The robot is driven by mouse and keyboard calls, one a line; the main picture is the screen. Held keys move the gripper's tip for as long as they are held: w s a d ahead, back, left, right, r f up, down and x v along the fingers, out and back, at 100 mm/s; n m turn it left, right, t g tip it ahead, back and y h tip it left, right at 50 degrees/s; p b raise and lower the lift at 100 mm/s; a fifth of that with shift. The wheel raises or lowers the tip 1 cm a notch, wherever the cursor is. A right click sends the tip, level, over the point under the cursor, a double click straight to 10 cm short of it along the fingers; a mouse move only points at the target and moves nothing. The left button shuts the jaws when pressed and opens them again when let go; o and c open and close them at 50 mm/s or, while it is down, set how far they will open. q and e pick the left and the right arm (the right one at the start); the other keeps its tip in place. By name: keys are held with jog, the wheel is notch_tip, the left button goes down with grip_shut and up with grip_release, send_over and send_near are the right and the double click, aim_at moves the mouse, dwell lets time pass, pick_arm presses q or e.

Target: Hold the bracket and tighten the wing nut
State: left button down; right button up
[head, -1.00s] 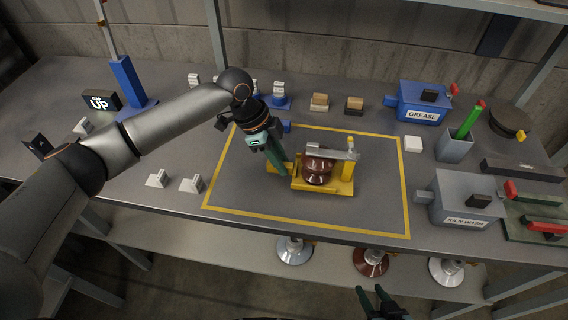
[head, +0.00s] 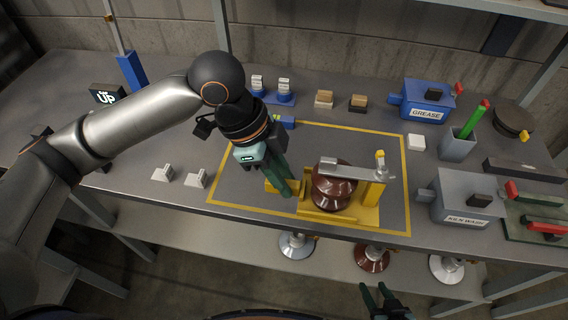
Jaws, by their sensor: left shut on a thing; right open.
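The yellow bracket (head: 372,214) holds a brown ribbed insulator (head: 333,188) under a grey clamp bar (head: 345,171). A small yellow piece, seemingly the wing nut (head: 380,155), tops a light stud at the bar's right end. My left gripper (head: 287,188) is shut on the bracket's left end; its fingers partly hide that end. The bracket looks raised off the table, inside the yellow outline. My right gripper (head: 382,297) is open and empty at the bottom, in front of the table's front edge and well apart from the bracket.
A yellow outline (head: 408,190) marks the grey table. At the right stand a blue grease box (head: 425,113), a grey cup (head: 458,146) and a grey wash box (head: 466,208). Small blocks (head: 324,100) sit behind. Several insulators (head: 372,258) are below the front edge.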

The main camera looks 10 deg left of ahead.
pick_arm(q)
jog(key=shift+s+d+r, duration=0.15)
jog(key=shift+s+r, duration=0.2)
jog(key=shift+s, duration=0.05)
jog(key=shift+w+f, duration=0.1)
jog(key=shift+f, duration=0.05)
jog(key=shift+w+a+f+b, duration=0.2)
jog(key=shift+w+f+b, duration=0.05)
jog(key=shift+w+f, duration=1)
jog(key=shift+w+a+f+b, duration=0.25)
jog(key=shift+w+f+b, duration=0.05)
jog(key=shift+w+f, duration=0.9)
jog(key=shift+w+a+f+b, duration=0.25)
jog(key=shift+w+f, duration=0.8)
jog(key=shift+w, duration=0.35)
jog(key=shift+w+a+f+b, duration=0.15)
jog(key=shift+w+f+b, duration=0.25)
jog(key=shift+w+f, duration=0.55)
jog(key=shift+w+a+f+b, duration=0.15)
jog(key=shift+w+f+b, duration=0.25)
jog(key=shift+w+f, duration=0.55)
jog(key=shift+w+a+f+b, duration=0.15)
jog(key=shift+w+f+b, duration=0.45)
jog(key=shift+w, duration=0.45)
jog(key=shift+f, duration=0.1)
jog(key=shift+f, duration=0.15)
jog(key=shift+a+f, duration=0.1)
jog(key=shift+f, duration=0.05)
